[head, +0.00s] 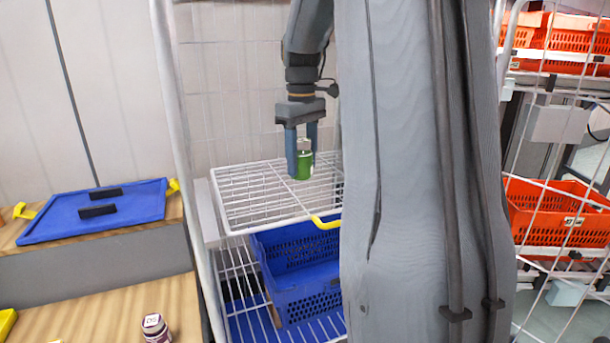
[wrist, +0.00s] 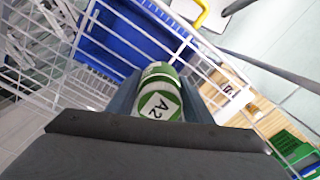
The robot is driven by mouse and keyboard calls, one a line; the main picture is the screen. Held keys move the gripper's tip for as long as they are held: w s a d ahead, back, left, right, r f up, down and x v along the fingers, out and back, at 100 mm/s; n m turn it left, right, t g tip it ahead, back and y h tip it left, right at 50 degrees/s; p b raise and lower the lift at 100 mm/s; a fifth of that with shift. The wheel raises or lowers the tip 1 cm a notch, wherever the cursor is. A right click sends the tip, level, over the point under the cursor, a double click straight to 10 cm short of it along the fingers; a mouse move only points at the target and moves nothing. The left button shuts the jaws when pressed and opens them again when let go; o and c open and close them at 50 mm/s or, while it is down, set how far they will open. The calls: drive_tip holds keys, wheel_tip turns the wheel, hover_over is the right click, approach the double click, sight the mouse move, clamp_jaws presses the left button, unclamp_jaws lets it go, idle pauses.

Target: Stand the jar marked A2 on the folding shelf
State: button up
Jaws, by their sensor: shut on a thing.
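My gripper (head: 302,145) is shut on a green jar (head: 305,165) with a pale lid. In the wrist view the jar (wrist: 160,105) sits between the two fingers and its label reads A2. The folding shelf (head: 265,200) is a white wire rack with a yellow handle at its front edge. In the head view the jar appears over the shelf's back part, upright. I cannot tell whether its base touches the wires. The shelf also shows in the wrist view (wrist: 200,45), beyond the jar.
A blue crate (head: 300,300) stands below the shelf. A blue lid (head: 100,215) lies on the wooden surface at left, and another jar (head: 155,328) stands in front of it. Orange totes (head: 560,205) fill the rack at right. The visible shelf top is otherwise clear.

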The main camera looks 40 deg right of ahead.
sight(302, 140)
drive_tip(key=shift+f+p, duration=0.6)
drive_tip(key=shift+f, duration=1.8)
drive_tip(key=shift+f, duration=0.15)
drive_tip(key=o, duration=1.3)
wheel_tip(302, 140, up, 12)
drive_tip(key=b, duration=0.3)
drive_tip(key=shift+r+b, duration=0.2)
drive_tip(key=shift+b, duration=0.1)
